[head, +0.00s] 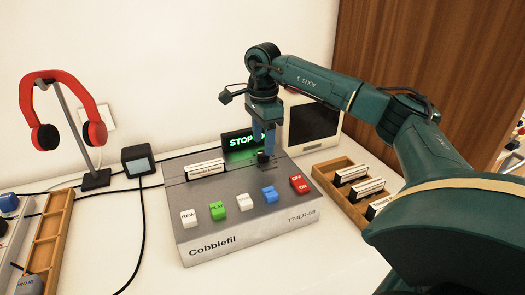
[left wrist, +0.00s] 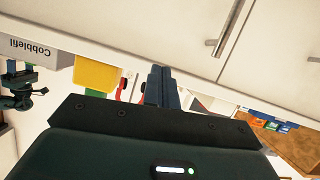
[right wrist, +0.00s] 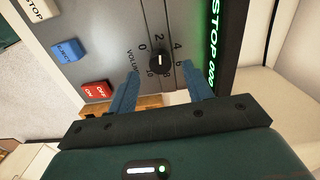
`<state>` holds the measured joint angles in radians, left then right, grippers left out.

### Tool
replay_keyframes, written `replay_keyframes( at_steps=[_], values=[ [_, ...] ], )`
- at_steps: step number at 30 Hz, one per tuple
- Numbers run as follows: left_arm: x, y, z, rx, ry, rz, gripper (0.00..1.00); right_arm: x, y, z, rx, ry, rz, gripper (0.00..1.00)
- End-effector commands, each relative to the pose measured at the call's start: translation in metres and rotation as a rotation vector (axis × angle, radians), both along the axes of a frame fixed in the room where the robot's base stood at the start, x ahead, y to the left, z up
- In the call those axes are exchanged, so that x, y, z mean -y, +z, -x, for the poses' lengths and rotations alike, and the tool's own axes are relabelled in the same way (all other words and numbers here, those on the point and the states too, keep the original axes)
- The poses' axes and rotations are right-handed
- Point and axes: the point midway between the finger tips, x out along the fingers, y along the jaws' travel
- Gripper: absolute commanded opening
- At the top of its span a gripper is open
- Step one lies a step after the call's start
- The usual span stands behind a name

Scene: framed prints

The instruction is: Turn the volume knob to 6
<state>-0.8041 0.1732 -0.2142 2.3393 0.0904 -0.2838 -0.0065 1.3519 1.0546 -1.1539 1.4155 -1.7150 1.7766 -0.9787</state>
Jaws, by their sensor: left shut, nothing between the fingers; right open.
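The volume knob (right wrist: 159,60) is a small black dial on the grey Cobblefil deck (head: 205,238). Numbers 0 to 10 ring it in the right wrist view, and its white line runs upright in that picture, roughly toward 2. The knob also shows in the head view (head: 262,158), below my right gripper (head: 263,149). The blue fingers of my right gripper are open on either side of the knob; I cannot tell whether they touch it. My left gripper (left wrist: 159,72) is shut and empty, away from the deck; it is outside the head view.
A green-lit display reading STOP (head: 242,142) stands behind the knob. REW, PLAY, blue and red ON/OFF buttons (head: 300,185) line the deck's front. A wooden cassette tray (head: 330,171) is at the right. Red headphones on a stand (head: 95,133) and a small black box (head: 138,160) are left.

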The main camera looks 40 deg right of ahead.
Motion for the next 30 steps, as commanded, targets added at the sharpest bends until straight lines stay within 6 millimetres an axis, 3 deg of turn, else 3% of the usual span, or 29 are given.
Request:
replay_keyframes(
  at_steps=[6, 17, 30],
  values=[
    [-0.001, 0.007, 0.0, 0.026, 0.004, 0.003, 0.0, 0.0, -0.027, 0.0, 0.0, -0.001, 0.0, 0.5],
    [-0.002, 0.004, 0.003, 0.016, 0.003, -0.002, 0.0, 0.0, -0.032, 0.0, 0.0, 0.0, 0.0, 0.5],
    [-0.002, 0.003, 0.003, 0.013, 0.002, -0.003, 0.0, 0.0, -0.032, 0.0, 0.0, 0.0, -0.001, 0.16]
  ],
)
